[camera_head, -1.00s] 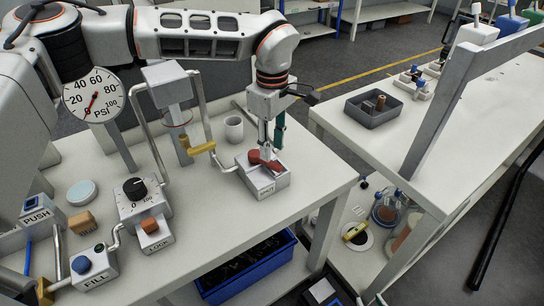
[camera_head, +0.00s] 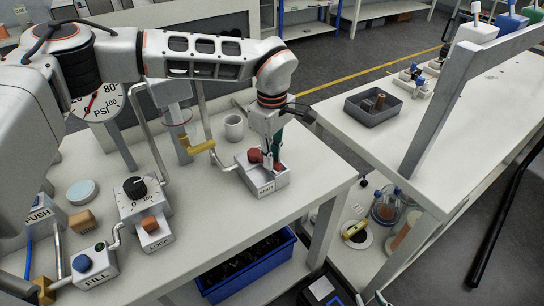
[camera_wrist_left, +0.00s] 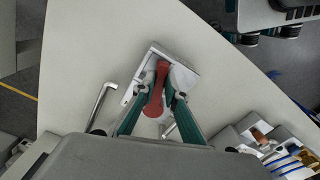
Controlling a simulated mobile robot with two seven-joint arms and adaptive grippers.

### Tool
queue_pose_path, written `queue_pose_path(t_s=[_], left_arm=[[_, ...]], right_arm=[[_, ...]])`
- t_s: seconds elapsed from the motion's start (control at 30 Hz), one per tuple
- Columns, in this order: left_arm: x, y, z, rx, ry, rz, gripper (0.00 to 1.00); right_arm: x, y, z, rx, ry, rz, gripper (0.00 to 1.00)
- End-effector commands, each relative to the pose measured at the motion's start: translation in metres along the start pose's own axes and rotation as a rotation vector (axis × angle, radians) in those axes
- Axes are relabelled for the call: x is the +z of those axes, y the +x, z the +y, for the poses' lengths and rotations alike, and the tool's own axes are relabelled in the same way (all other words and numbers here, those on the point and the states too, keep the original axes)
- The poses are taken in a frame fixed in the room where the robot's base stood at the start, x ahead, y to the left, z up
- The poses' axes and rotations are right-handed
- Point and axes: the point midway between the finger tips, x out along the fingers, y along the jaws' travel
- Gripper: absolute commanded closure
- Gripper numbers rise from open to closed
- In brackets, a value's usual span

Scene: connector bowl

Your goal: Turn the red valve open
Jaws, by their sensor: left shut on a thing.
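The red valve (camera_head: 255,156) sits on a small white-grey box (camera_head: 267,188) whose front label appears to read "SHUT". In the left wrist view the valve's long red handle (camera_wrist_left: 155,98) runs between the fingers of my left gripper (camera_wrist_left: 156,91). My left gripper (camera_head: 274,160) comes down from above and is shut on the handle, with a green finger on each side of it. In the head view the fingers hide part of the handle. My right gripper is in neither view.
A yellow-handled pipe (camera_head: 200,146) and a white cup (camera_head: 234,128) stand left of and behind the valve. A PSI gauge (camera_head: 98,104), partly covered by my arm, and a black dial (camera_head: 135,187) are further left. The table's right edge (camera_head: 335,195) is close.

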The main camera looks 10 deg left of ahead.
Motion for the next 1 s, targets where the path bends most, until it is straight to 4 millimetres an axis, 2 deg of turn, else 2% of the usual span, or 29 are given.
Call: queue_pose_path(t_s=[0.37, 1.0], left_arm=[[0.000, 0.000, 0.007, 0.000, -0.112, -0.001, 1.00], [-0.013, 0.000, 0.039, 0.001, -0.690, -0.001, 1.00]], right_arm=[[0.002, 0.001, 0.000, 0.000, 0.000, -0.001, 0.71], [0.005, 0.003, 0.000, 0.000, 0.000, -0.002, 0.71]])
